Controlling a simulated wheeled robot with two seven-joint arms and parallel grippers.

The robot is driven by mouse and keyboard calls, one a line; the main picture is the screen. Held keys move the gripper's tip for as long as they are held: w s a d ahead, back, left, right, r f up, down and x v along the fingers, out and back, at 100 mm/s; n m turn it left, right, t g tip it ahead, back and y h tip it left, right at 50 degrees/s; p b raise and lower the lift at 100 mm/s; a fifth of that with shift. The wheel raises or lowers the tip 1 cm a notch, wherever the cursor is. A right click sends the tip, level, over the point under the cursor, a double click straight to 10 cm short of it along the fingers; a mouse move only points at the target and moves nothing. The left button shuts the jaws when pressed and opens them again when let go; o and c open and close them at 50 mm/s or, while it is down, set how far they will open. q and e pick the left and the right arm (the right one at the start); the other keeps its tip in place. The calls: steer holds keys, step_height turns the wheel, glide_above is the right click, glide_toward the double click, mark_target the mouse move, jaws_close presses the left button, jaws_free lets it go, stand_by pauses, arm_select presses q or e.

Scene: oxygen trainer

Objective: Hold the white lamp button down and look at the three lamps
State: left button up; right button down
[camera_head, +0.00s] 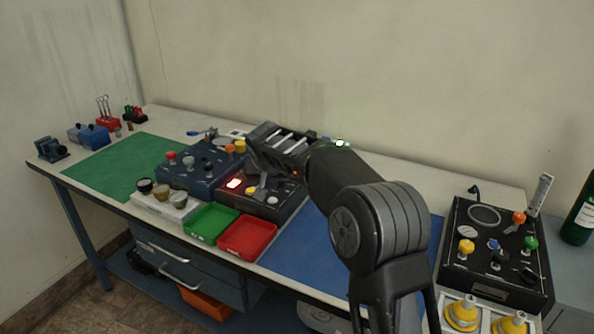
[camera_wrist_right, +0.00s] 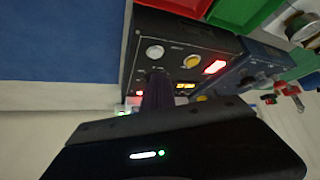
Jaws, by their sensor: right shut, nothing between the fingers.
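A black control box (camera_head: 262,210) stands on the bench, with a white round button (camera_head: 272,200) at its front right. The button also shows in the right wrist view (camera_wrist_right: 154,52). A rectangular red lamp (camera_head: 235,183) glows on the box; it also glows in the right wrist view (camera_wrist_right: 215,67). A small amber light (camera_wrist_right: 185,86) and a small red light (camera_wrist_right: 140,93) show there too. I cannot tell which lights are the three lamps. My right gripper (camera_head: 259,187) is shut and empty, above the box, apart from the white button. My left gripper is out of view.
A blue box with knobs (camera_head: 200,172) stands left of the black box. Green (camera_head: 211,222) and red (camera_head: 248,236) trays lie in front. A blue mat (camera_head: 305,250) is clear. Another black panel (camera_head: 480,270) stands at the right.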

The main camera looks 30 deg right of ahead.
steer(key=shift+r+p, duration=1.05)
steer(key=shift+r, duration=0.8)
steer(key=shift+f, duration=0.1)
